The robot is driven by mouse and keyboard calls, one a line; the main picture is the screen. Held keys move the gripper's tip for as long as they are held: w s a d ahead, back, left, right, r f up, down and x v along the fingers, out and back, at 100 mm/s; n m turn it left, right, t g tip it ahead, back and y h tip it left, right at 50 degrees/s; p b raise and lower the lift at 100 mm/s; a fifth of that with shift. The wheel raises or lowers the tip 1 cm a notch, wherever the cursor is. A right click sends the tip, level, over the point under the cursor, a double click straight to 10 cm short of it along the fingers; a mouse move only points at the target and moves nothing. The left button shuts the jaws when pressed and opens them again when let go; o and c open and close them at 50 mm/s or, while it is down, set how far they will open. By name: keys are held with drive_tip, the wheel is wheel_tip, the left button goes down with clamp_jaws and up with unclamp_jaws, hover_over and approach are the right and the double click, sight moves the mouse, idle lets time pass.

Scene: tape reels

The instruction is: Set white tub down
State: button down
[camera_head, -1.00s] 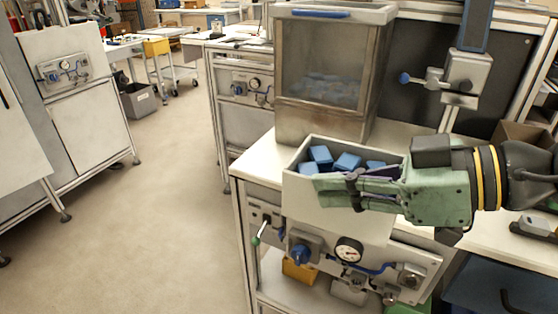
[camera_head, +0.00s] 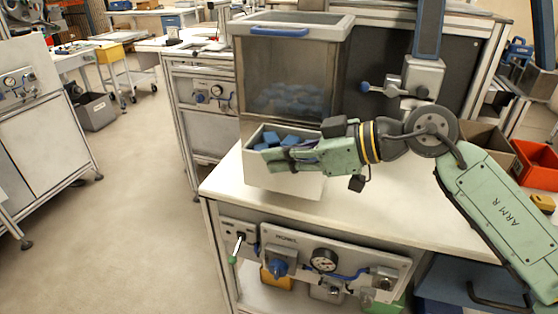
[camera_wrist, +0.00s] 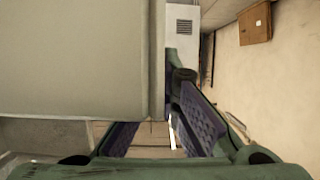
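The white tub (camera_head: 283,180), with several blue blocks (camera_head: 271,141) inside, is upright at the bench's front left, before the clear-fronted hopper. Its base appears at the bench top (camera_head: 365,212); I cannot tell whether it touches. My gripper (camera_head: 282,156) reaches in from the right at the tub's rim and appears shut on its near wall. In the wrist view the tub's pale wall (camera_wrist: 75,60) fills the upper left and partly hides one finger; its edge lies between the dark finger pads. The contact itself is not clear.
The hopper (camera_head: 290,65) holding blue blocks stands close behind the tub. A post with a clamp device (camera_head: 418,78) stands right of it. Free bench top lies right of the tub. A red bin (camera_head: 538,165) is at far right. Gauge panel (camera_head: 324,260) is below the front edge.

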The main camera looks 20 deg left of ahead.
drive_tip(key=shift+w+a, duration=0.15)
drive_tip(key=shift+w, duration=0.15)
drive_tip(key=shift+w+a+f+p, duration=0.1)
drive_tip(key=shift+w+f+p, duration=0.1)
drive_tip(key=shift+f+p, duration=0.35)
drive_tip(key=shift+w+a+f+p, duration=0.1)
drive_tip(key=shift+w+f+p, duration=0.1)
drive_tip(key=shift+f, duration=1.05)
drive_tip(key=shift+f, duration=0.1)
drive_tip(key=shift+f, duration=0.15)
drive_tip(key=c, duration=1.8)
unclamp_jaws()
drive_tip(key=shift+s, duration=0.1)
